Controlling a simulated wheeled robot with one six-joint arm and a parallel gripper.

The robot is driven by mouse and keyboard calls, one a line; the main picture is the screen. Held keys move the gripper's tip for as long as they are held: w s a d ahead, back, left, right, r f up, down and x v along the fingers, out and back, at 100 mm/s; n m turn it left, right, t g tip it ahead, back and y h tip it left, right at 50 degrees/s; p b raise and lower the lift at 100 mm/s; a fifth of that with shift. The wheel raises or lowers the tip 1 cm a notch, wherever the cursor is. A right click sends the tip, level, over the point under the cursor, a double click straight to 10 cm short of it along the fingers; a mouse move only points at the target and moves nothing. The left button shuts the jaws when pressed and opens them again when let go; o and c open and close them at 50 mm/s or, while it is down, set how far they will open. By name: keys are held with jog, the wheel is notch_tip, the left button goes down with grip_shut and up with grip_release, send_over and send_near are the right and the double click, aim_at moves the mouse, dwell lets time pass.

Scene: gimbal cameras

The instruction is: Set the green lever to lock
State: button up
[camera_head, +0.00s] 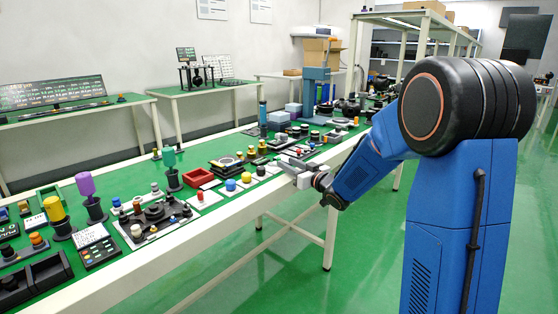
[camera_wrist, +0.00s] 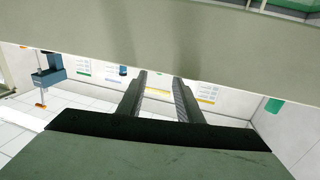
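The green lever (camera_head: 168,157) stands on the long workbench in the head view, a green knob on a dark base. It appears roughly upright; its lock marking is too small to read. My gripper (camera_head: 284,163) is at the bench's front edge, to the right of the lever and apart from it. In the wrist view my gripper (camera_wrist: 160,75) has its two dark fingers apart with nothing between them. The lever cannot be made out for certain in the wrist view.
A purple lever (camera_head: 85,184) and a yellow lever (camera_head: 54,208) stand to the left. A red tray (camera_head: 199,179), a blue button (camera_head: 231,184) and a yellow button (camera_head: 246,178) lie between the green lever and my gripper. The green floor (camera_head: 290,285) before the bench is clear.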

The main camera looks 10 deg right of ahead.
jog(key=x, duration=0.6)
jog(key=shift+w+a, duration=0.15)
jog(key=shift+w, duration=0.1)
jog(key=shift+c, duration=0.4)
grip_shut()
